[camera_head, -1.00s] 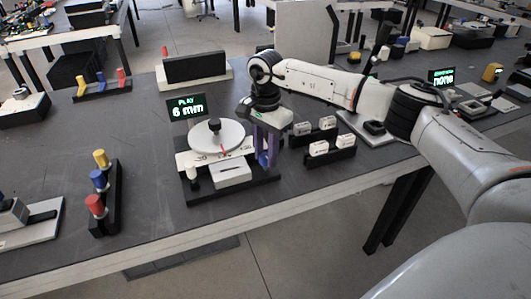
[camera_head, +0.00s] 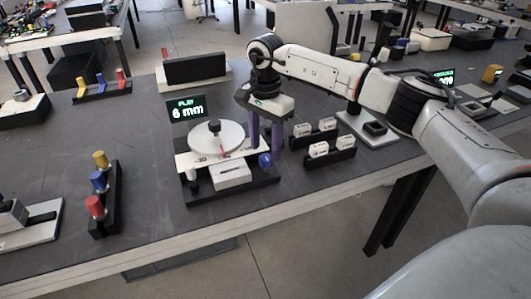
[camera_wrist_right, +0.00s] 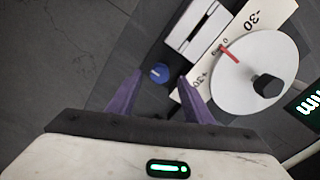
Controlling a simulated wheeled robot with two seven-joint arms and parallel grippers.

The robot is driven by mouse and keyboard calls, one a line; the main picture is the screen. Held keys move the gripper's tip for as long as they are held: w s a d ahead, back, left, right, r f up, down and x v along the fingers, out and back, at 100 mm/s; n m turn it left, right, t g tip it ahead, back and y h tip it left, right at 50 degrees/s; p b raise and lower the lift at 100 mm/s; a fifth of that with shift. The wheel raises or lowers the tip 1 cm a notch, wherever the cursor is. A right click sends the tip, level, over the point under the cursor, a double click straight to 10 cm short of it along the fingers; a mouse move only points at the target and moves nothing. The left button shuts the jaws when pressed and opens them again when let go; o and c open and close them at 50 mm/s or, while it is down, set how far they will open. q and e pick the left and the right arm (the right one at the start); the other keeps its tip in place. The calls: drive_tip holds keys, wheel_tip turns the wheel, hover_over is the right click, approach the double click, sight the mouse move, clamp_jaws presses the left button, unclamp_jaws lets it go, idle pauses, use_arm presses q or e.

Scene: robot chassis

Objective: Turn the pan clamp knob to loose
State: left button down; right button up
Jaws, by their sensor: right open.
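A device stands on the dark table with a white round dial plate (camera_head: 216,137) and a black centre knob (camera_head: 214,126). A blue round knob (camera_head: 265,160) sits at the right of its base; it also shows in the right wrist view (camera_wrist_right: 159,73). No label tells which one is the pan clamp knob. My right gripper (camera_head: 266,149) is open, its two purple fingers pointing down above the blue knob. In the right wrist view, the knob appears between the fingertips (camera_wrist_right: 159,84), with gaps on both sides. My left gripper is not in view.
A display (camera_head: 187,107) behind the dial reads "PLAY 6 mm". A white block (camera_head: 232,174) sits at the device's front. Racks of white blocks (camera_head: 318,150) stand close right of the gripper. Red, blue and yellow knobs (camera_head: 97,181) stand at left.

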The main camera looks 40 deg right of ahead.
sight(265, 156)
wheel_tip(265, 156, up, 7)
idle(0.3)
drive_tip(key=shift+s+f, duration=0.1)
drive_tip(key=shift+f, duration=0.05)
idle(0.3)
